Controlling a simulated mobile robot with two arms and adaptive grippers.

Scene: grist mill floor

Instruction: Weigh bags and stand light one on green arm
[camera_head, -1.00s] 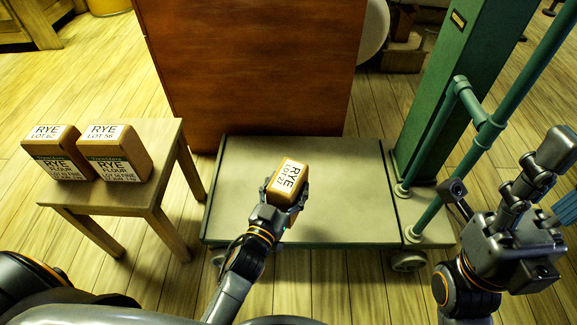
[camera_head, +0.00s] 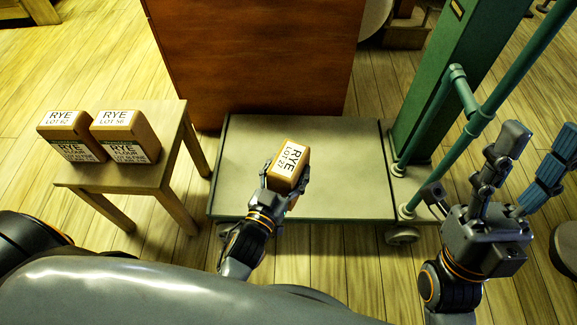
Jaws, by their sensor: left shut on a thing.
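My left gripper (camera_head: 286,182) is shut on a brown rye flour bag (camera_head: 292,156) whose label appears to read LOT 27. The bag is tilted and shows over the pale platform (camera_head: 350,190) of the green scale; I cannot tell whether it touches the platform. Two similar rye bags, LOT 62 (camera_head: 64,122) and LOT 56 (camera_head: 116,122), stand side by side on a small wooden stool (camera_head: 170,112) at left. My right gripper (camera_head: 520,165) is empty at the right, fingers spread, beside the scale's green rails.
A green column (camera_head: 445,75) and slanting green rails (camera_head: 475,120) rise at the platform's right side. A tall reddish-brown wooden panel (camera_head: 250,60) stands behind the platform. Much of the platform's surface is bare. Plank floor shows between the stool and platform.

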